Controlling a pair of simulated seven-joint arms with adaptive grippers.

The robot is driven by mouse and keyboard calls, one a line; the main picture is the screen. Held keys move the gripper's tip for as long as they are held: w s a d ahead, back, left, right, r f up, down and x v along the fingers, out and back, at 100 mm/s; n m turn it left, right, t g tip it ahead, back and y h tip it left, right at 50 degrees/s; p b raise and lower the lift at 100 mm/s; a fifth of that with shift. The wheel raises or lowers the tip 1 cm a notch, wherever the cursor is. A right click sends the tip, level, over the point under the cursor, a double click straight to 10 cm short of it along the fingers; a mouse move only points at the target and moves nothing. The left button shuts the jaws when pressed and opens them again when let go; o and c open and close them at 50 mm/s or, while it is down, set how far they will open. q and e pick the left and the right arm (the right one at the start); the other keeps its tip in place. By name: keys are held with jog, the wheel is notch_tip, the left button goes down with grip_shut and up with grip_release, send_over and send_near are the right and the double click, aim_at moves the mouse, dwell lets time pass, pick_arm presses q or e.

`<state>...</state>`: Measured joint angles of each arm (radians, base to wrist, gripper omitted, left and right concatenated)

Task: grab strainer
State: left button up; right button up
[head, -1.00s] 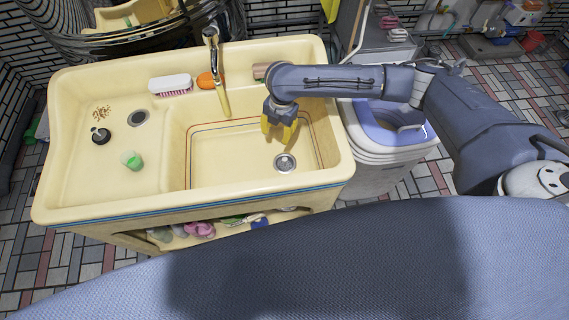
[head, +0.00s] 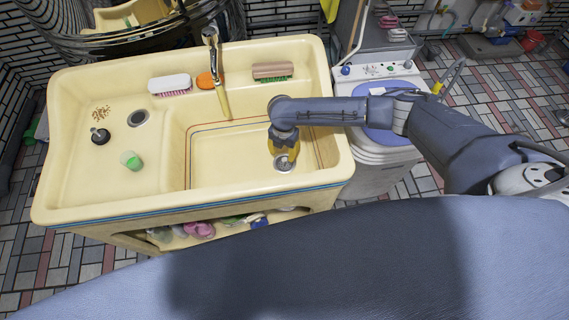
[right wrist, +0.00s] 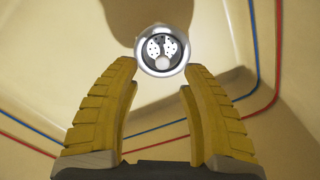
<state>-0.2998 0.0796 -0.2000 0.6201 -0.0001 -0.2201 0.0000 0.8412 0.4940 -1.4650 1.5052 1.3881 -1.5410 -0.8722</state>
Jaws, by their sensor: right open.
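The strainer (right wrist: 162,48) is a round metal drain basket with small holes and a central knob, at the bottom of the sink basin. In the head view the strainer (head: 283,164) shows partly beneath my right gripper. My right gripper (head: 285,157) has yellow fingers and points down into the basin. In the right wrist view my right gripper (right wrist: 160,75) is open and empty, with the strainer just beyond and between its fingertips. I cannot tell the exact height gap. My left gripper is not in view.
The cream sink (head: 185,205) has a raised rim around the basin. A faucet (head: 216,75) hangs over its back. A white brush (head: 170,84), an orange soap (head: 205,80) and a brown brush (head: 272,71) lie on the back ledge. A black plug (head: 100,136) and a green-white item (head: 131,160) lie left.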

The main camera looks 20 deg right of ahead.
aim_at(285, 159)
jog(key=shift+s+d+f, duration=0.1)
jog(key=shift+s+f, duration=0.05)
jog(key=shift+f, duration=2.75)
jog(key=shift+o, duration=0.3)
grip_shut()
